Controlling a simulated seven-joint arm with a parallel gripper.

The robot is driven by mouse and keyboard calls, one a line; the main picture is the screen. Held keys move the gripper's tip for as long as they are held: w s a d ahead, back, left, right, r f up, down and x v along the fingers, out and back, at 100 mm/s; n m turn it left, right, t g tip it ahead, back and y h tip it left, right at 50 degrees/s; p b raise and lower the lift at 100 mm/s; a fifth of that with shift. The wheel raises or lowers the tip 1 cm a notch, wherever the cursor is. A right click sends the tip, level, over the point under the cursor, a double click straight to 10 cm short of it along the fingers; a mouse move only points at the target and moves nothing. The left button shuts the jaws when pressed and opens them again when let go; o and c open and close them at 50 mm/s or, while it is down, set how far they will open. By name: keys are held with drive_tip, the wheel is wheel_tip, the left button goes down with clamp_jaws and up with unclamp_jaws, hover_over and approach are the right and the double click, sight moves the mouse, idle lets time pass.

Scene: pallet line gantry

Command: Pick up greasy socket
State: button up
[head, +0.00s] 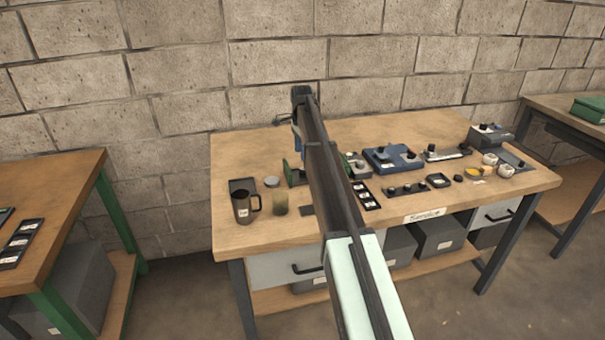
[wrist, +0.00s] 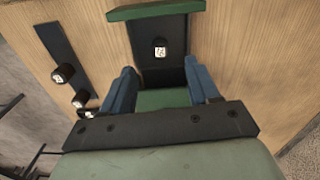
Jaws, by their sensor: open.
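In the wrist view a small dark socket-like piece (wrist: 160,43) with a white label stands on a black and green holder (wrist: 155,13). It may be the greasy socket, but grease cannot be made out. My gripper (wrist: 161,72) has its two blue fingers apart, one on each side of the holder's lower part in the picture. The piece lies just beyond the fingertips, and nothing is held between them. In the head view my arm crosses the bench and hides most of the gripper. A green part (head: 291,173) shows beside the arm.
A dark strip with several labelled dark cylinders (wrist: 63,73) lies left of the fingers in the wrist view. In the head view a mug (head: 241,207), a jar (head: 280,204), a blue fixture (head: 392,158) and small trays crowd the wooden bench (head: 290,231). The front left corner is clear.

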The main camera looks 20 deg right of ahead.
sight(302, 168)
drive_tip(key=shift+d+f, duration=0.1)
drive_tip(key=shift+f, duration=4.2)
drive_tip(key=shift+c, duration=0.2)
clamp_jaws()
